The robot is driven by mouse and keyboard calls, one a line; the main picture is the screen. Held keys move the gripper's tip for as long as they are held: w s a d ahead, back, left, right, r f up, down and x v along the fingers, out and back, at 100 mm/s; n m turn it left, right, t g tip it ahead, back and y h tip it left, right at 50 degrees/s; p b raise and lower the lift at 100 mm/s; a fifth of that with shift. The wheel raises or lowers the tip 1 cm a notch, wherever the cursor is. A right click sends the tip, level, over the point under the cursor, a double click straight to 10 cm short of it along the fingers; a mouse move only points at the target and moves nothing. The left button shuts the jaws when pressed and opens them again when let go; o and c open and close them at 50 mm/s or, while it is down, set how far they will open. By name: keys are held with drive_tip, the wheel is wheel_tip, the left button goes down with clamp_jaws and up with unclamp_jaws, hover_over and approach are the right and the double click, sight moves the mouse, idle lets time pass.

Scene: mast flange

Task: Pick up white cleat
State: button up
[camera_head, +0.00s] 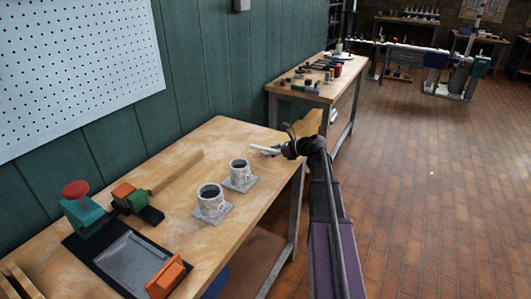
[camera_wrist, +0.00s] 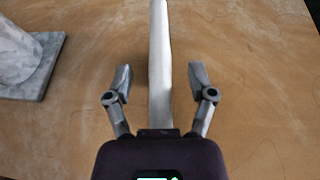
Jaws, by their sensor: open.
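The white cleat (camera_wrist: 159,50) is a long, slim pale bar in the wrist view. It runs from the top edge down between my two fingers to the palm. My gripper (camera_wrist: 160,78) is open, with one finger on each side of the cleat and a visible gap on both sides. In the head view my gripper (camera_head: 278,150) is over the far right end of the wooden bench, and the cleat (camera_head: 264,149) shows as a short white bar at its tip. I cannot tell how high the fingers are above the bench top.
Two marbled cylinders on square bases (camera_head: 211,204) (camera_head: 239,176) stand left of my gripper; one base (camera_wrist: 42,70) shows in the wrist view. A teal and red device (camera_head: 84,210), an orange block (camera_head: 165,277) and a dark tray (camera_head: 125,262) are nearer. The bench top (camera_head: 185,215) between is mostly clear.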

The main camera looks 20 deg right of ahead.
sight(272, 149)
clamp_jaws()
idle(0.3)
drive_tip(key=shift+r, duration=0.15)
wheel_tip(272, 149, up, 4)
drive_tip(key=p, duration=0.3)
drive_tip(key=shift+f+p, duration=0.25)
drive_tip(key=shift+p, duration=0.15)
drive_tip(key=s+r+p, duration=0.1)
drive_tip(key=s, duration=1.5)
drive_tip(key=shift+d, duration=0.25)
drive_tip(key=shift+r, duration=0.1)
drive_tip(key=shift+r, duration=0.1)
wheel_tip(272, 149, up, 10)
drive_tip(key=p, duration=1)
drive_tip(key=shift+f, duration=0.2)
